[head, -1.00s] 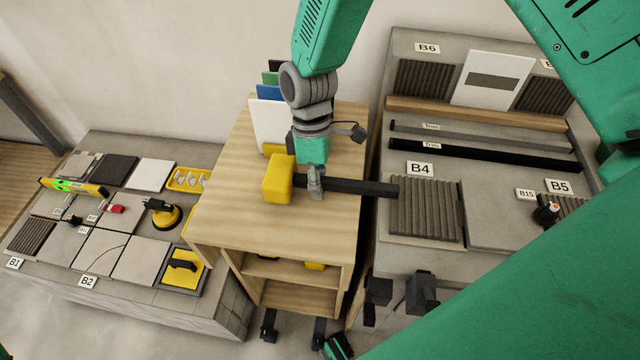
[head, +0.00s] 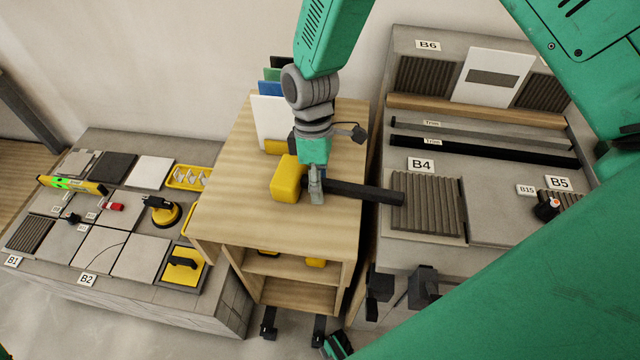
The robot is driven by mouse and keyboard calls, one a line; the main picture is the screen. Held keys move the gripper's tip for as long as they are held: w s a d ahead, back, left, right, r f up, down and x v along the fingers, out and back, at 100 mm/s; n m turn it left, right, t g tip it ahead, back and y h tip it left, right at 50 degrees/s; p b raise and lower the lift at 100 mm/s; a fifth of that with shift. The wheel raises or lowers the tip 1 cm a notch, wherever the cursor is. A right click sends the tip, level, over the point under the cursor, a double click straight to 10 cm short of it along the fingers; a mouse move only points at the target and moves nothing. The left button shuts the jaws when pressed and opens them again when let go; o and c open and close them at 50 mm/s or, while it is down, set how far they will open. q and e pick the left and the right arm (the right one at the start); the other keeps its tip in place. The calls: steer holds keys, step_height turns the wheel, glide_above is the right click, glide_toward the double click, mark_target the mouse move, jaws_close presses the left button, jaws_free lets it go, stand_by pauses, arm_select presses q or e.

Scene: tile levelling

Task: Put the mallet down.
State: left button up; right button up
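The mallet has a yellow block head (head: 287,179) and a long black handle (head: 365,191). It lies level over the wooden top of the cart (head: 235,215), with the handle end reaching past the cart's right edge. My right gripper (head: 316,190) points down and is shut on the handle close to the head. I cannot tell whether the head touches the wood or hangs just above it. My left gripper is not in view.
Upright coloured boards (head: 271,115) stand at the cart's back. A tiled bench (head: 130,295) at left holds a yellow level (head: 72,186) and a suction cup (head: 163,212). A grey bench (head: 410,252) with ribbed tiles is at right. The cart top's front left is clear.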

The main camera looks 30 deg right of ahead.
steer(key=d+v, duration=0.1)
steer(key=v, duration=1.2)
steer(key=shift+s, duration=0.15)
